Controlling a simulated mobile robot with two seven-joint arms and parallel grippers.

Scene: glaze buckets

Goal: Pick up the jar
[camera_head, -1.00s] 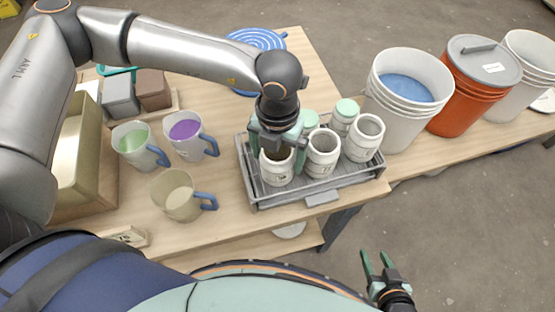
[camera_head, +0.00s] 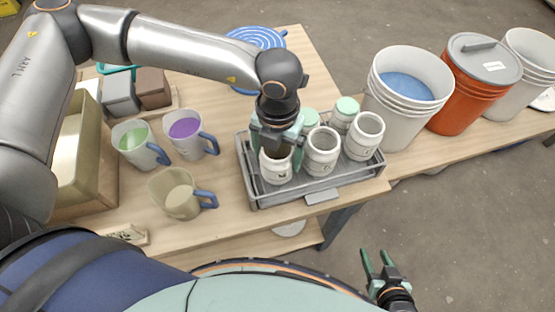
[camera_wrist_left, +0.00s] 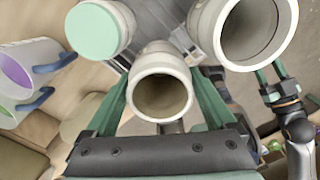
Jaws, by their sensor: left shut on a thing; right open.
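Several white jars stand in a grey tray (camera_head: 256,198) on the table in the head view. My left gripper (camera_head: 276,156) points down at the tray's left end and is shut on the front-left jar (camera_head: 276,174), which is open at the top. In the left wrist view the green fingers sit on both sides of this jar (camera_wrist_left: 160,92). The middle open jar (camera_head: 322,158) and right open jar (camera_head: 365,140) stand beside it. Jars with green lids (camera_head: 346,108) stand behind, partly hidden by my arm. My right gripper (camera_head: 376,262) is open and empty, off the table's front edge.
Three pitchers, one green inside (camera_head: 138,150), one purple (camera_head: 190,140) and one beige (camera_head: 176,200), stand left of the tray. A white bucket with blue contents (camera_head: 408,120), an orange lidded bucket (camera_head: 470,100) and another white bucket stand right. A blue ringed disc (camera_head: 256,38) lies behind.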

